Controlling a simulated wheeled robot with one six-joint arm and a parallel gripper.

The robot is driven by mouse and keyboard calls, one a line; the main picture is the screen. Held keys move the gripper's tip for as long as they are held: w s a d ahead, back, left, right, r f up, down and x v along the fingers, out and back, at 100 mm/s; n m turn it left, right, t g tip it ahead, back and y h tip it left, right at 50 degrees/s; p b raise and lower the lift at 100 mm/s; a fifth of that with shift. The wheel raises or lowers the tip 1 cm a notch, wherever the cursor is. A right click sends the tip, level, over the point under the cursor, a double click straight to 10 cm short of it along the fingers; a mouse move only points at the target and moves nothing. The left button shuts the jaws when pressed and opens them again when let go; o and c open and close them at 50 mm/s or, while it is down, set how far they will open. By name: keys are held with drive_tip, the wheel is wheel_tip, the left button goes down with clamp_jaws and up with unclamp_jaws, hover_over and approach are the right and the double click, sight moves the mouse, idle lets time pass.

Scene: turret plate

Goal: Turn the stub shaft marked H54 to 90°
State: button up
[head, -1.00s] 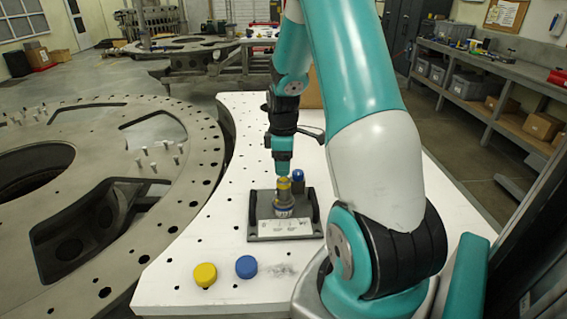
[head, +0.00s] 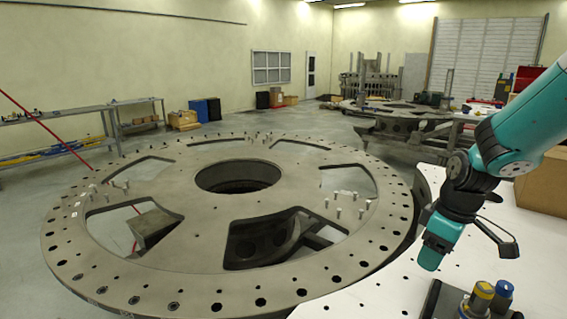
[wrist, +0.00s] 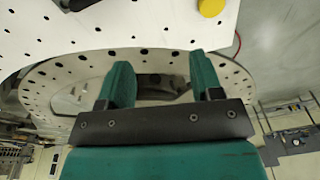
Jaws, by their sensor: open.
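Several small upright pins (head: 338,212) stand on the large grey turret plate (head: 200,262); I cannot read an H54 mark on any of them. A yellow-topped fitting (head: 482,294) and a blue-topped fitting (head: 503,291) stand side by side on a dark fixture at the lower right, partly cut off by the frame edge. I cannot tell which part is the stub shaft. My gripper (head: 430,258) points down near the white table's left edge, left of and apart from both fittings. In the wrist view my gripper (wrist: 163,78) is open, with nothing between its fingers.
The white table (head: 535,238) borders the turret plate on the right, with a cardboard box (head: 545,183) at its back. A yellow cap (wrist: 211,7) shows at the wrist view's top edge. The plate has large openings. Shelves (head: 60,128) stand along the left wall.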

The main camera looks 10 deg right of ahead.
drive_tip(key=s+a+r+y+b, duration=0.1)
drive_tip(key=s+a+b, duration=0.1)
drive_tip(key=s+a, duration=0.6)
drive_tip(key=s+a+r+g+y+b, duration=0.1)
drive_tip(key=s+a+y+b, duration=0.1)
drive_tip(key=s+a, duration=0.6)
drive_tip(key=a+b, duration=0.1)
drive_tip(key=a, duration=0.5)
drive_tip(key=shift+s+a+n, duration=0.3)
drive_tip(key=shift+s+a, duration=0.05)
drive_tip(key=shift+s, duration=0.05)
drive_tip(key=shift+s+a+r, duration=0.1)
drive_tip(key=shift+s+r, duration=0.1)
drive_tip(key=shift+s, duration=0.1)
drive_tip(key=shift+c, duration=0.2)
